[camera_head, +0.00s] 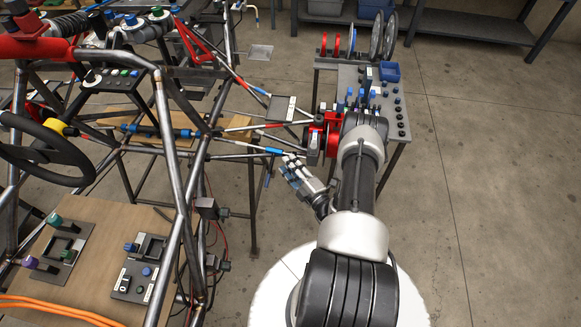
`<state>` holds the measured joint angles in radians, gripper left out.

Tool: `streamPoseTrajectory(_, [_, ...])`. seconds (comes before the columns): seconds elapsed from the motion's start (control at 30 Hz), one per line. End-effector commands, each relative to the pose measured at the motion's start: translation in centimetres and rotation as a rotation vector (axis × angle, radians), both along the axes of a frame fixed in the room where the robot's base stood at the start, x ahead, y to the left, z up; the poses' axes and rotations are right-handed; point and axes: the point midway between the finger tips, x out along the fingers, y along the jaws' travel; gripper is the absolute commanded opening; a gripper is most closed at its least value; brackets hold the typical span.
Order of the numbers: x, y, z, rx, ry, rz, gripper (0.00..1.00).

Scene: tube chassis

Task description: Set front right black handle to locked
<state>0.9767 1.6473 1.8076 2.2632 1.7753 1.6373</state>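My gripper (291,163) is beside the right side of the tube chassis (181,160), close to a tube with blue and red bands (262,150). Its fingers are small and overlap the tube ends in this view. I cannot tell whether they touch anything or how far they are open. I cannot clearly make out the front right black handle. A small dark box (207,208) is fixed to a chassis tube, left of and below the gripper. Whether a handle is on it is too small to tell.
A grey table (398,158) holding a blue bin (390,71), discs and small parts stands beyond my arm. A wooden board (95,230) with switch panels lies at lower left, with orange cables (60,309). Shelving (475,27) is at the back. Floor at right is clear.

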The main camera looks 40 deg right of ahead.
Motion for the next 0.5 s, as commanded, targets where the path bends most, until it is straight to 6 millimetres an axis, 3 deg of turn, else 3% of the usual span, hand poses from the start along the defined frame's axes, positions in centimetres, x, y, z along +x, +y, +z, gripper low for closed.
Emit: streamPoseTrajectory(0.5, [-0.04, 0.01, -0.03, 0.000, 0.001, 0.000, 0.00])
